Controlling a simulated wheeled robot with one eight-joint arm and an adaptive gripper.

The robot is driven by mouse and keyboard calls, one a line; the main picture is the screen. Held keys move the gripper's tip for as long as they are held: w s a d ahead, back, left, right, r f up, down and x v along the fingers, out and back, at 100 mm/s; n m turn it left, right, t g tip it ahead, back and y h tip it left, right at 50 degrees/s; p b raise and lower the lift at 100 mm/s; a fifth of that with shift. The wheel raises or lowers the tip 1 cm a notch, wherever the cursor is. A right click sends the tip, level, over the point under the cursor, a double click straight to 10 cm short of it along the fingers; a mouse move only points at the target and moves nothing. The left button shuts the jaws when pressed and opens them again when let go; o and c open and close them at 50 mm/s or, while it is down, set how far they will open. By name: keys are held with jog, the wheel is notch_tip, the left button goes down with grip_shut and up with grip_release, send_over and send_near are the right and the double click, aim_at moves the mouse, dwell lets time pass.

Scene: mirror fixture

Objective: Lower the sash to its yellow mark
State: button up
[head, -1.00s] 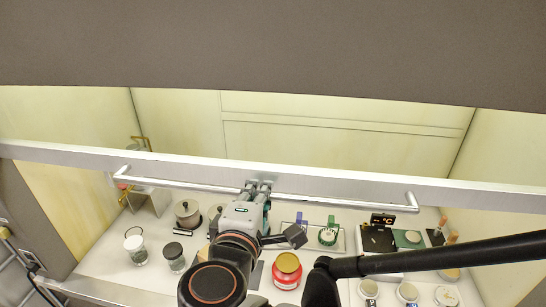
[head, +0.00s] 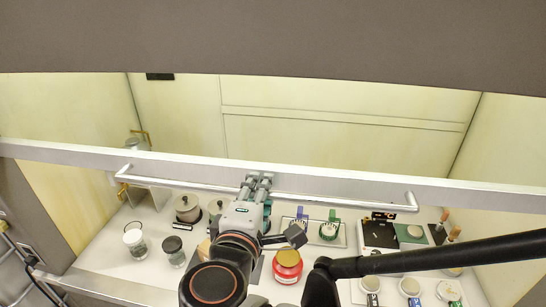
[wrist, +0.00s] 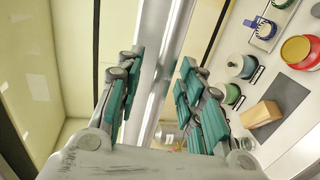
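The sash (head: 330,184) is a pale rail crossing the whole head view, with a chrome bar handle (head: 335,201) along its front. My gripper (head: 257,180) is at the handle, left of its middle. In the wrist view, my gripper's teal-padded fingers (wrist: 160,95) stand apart on either side of the handle (wrist: 168,75). A gap shows between the bar and the pads, so my gripper looks open around it. The sash rail (wrist: 148,60) runs beside the bar. I cannot make out the yellow mark in either view.
Behind and below the sash is a white work surface (head: 110,262). A black arm-like bar (head: 440,257) crosses the lower right.

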jog(key=d+v, duration=0.1)
jog(key=v, duration=1.1)
jog(key=shift+a, duration=0.5)
jog(key=shift+w, duration=0.1)
jog(key=w+d+f+m+g+b, duration=0.2)
jog(key=d+f+m+b, duration=0.6)
jog(key=f, duration=0.8)
jog(key=w+d+f+m+g+y+b, duration=0.1)
jog(key=d+f+m+g+b, duration=0.5)
jog(key=d+f+b, duration=0.8)
jog(key=shift+w+d+f+m+g+b, duration=0.3)
jog(key=shift+w+d+f+m, duration=0.4)
jog(key=shift+d+f+m, duration=1.45)
jog(key=shift+d+r+n, duration=0.55)
jog(key=shift+r+n, duration=0.05)
jog(key=shift+n, duration=0.05)
